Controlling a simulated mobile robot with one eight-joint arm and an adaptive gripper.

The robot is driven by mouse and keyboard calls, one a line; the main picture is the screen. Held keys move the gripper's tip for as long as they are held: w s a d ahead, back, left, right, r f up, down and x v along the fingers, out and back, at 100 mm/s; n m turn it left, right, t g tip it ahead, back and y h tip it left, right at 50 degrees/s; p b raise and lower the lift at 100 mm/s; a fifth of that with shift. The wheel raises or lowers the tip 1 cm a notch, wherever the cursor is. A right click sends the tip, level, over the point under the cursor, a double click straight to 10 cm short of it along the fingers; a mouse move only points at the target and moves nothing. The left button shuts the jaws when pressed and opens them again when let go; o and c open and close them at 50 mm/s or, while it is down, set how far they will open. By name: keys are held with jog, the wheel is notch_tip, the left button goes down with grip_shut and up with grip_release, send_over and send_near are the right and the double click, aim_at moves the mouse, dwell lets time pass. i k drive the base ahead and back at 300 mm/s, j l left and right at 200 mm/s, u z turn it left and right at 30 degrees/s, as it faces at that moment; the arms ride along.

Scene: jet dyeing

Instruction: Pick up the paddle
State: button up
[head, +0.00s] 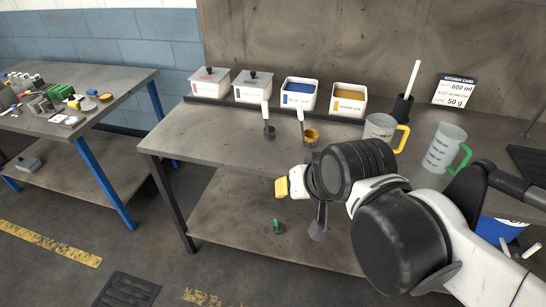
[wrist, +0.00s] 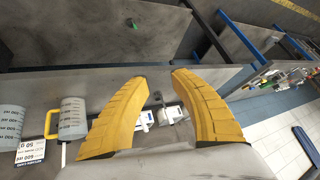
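A white stick (head: 413,77), which looks like the paddle, stands slightly tilted in a black holder (head: 402,109) toward the back of the bench; its lower end is hidden in the holder. In the wrist view a thin white strip beside the card may be the same stick, but I cannot tell for sure. My gripper (head: 283,187) is in front of the bench's front edge, to the left of and well apart from the stick. In the wrist view its yellow fingers (wrist: 158,74) are apart with nothing between them.
On the bench (head: 205,126) stand a yellow-handled jug (head: 380,130), a green-handled jug (head: 441,148), a kitchen card (head: 454,91), a blue dye bin (head: 298,92), an orange dye bin (head: 347,98) and two white-handled scoops. My arm covers the bench's right front. A cluttered table (head: 96,118) stands left.

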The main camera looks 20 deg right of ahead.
aim_at(417, 64)
jog(key=z, duration=1.4)
